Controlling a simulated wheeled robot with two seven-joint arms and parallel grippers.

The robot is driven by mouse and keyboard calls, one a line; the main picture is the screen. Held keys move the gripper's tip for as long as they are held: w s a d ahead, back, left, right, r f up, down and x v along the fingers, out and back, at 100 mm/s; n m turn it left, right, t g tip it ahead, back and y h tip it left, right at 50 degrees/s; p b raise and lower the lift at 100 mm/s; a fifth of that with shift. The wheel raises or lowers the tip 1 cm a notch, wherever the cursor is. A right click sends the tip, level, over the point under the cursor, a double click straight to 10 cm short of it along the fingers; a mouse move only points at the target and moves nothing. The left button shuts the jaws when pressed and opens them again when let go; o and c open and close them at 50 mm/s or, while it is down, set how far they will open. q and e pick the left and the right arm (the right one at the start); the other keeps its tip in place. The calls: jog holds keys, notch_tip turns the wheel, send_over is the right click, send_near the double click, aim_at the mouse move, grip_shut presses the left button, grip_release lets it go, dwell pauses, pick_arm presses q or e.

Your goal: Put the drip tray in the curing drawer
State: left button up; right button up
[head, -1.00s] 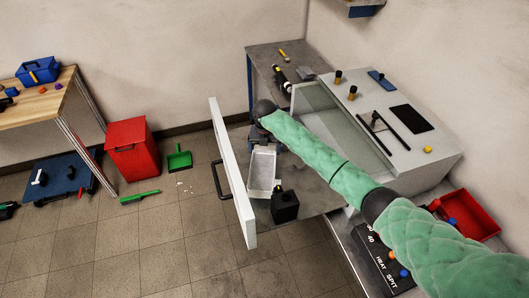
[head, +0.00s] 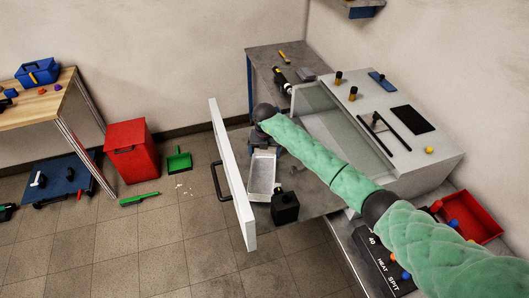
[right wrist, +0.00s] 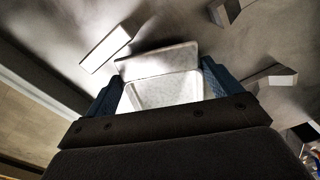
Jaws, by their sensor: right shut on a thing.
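The drip tray (head: 263,176) is a pale, shallow rectangular tray within the open drawer, just behind its front. It also shows in the right wrist view (right wrist: 165,92). My right gripper (head: 264,146) is shut on the tray's near end, with a blue finger at each side in the right wrist view (right wrist: 162,88). The curing drawer (head: 232,178) is pulled out, its white front with a black handle facing left. I cannot tell whether the tray rests on the drawer floor. My left gripper is out of view.
A black block (head: 285,207) stands in the drawer close to the tray. Pale blocks (right wrist: 106,47) lie around it in the right wrist view. The grey cabinet (head: 425,160) with a glass panel is to the right. A red bin (head: 130,150) stands on the floor.

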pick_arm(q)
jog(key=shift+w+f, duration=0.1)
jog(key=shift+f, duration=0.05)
pick_arm(e)
jog(key=shift+f, duration=0.25)
jog(key=o, duration=0.9)
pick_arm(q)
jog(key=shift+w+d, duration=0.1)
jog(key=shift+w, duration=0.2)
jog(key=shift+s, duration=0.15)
pick_arm(e)
jog(key=shift+r, duration=0.1)
